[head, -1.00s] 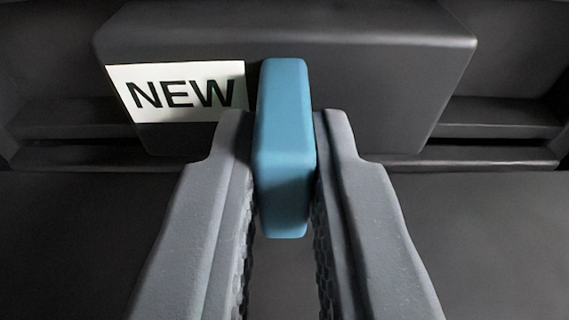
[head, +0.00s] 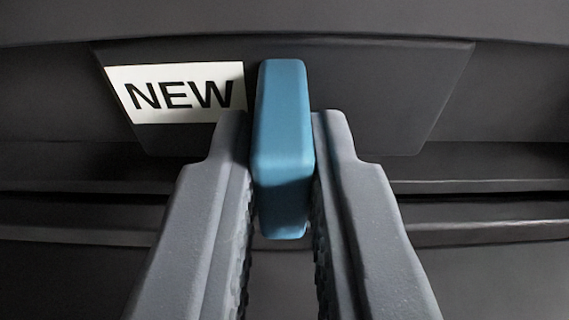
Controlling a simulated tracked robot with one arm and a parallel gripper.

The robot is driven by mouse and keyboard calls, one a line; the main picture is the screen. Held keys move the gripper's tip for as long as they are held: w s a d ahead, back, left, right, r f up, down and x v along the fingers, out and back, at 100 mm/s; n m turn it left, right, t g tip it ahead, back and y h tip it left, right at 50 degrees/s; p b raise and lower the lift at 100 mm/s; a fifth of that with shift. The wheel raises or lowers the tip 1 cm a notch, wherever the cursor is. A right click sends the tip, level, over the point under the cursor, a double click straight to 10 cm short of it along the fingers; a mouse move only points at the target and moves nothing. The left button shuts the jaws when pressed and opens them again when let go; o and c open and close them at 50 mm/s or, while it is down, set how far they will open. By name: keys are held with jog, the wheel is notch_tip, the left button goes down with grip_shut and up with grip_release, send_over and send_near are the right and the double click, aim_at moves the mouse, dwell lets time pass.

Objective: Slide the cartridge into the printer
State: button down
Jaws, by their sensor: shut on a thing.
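The cartridge (head: 375,95) is a dark grey block with a white "NEW" label on its left and a blue grip tab (head: 281,120) standing out from the middle of its front face. My gripper (head: 281,135) is shut on the blue tab, one finger on each side of it. The printer (head: 500,110) is the dark housing around the cartridge. The cartridge's front face is in view between the printer's side parts, below an upper edge. Its back is hidden, so its depth inside cannot be seen.
A dark upper edge of the printer (head: 285,22) runs across the top, just above the cartridge. Horizontal ledges (head: 490,187) cross below the cartridge on both sides. The area at the bottom right is dark and plain.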

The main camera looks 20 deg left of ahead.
jog(key=shift+r+b+x, duration=0.1)
jog(key=shift+b+x, duration=0.2)
jog(key=shift+x, duration=0.6)
jog(key=shift+r+b+x, duration=0.15)
jog(key=shift+b+x, duration=0.1)
jog(key=shift+x, duration=0.6)
jog(key=c, duration=1.4)
grip_release()
jog(key=shift+o, duration=0.2)
jog(key=shift+s+r, duration=0.1)
jog(key=p+v, duration=0.3)
jog(key=v, duration=1)
jog(key=shift+s+d, duration=0.15)
jog(key=shift+s, duration=0.1)
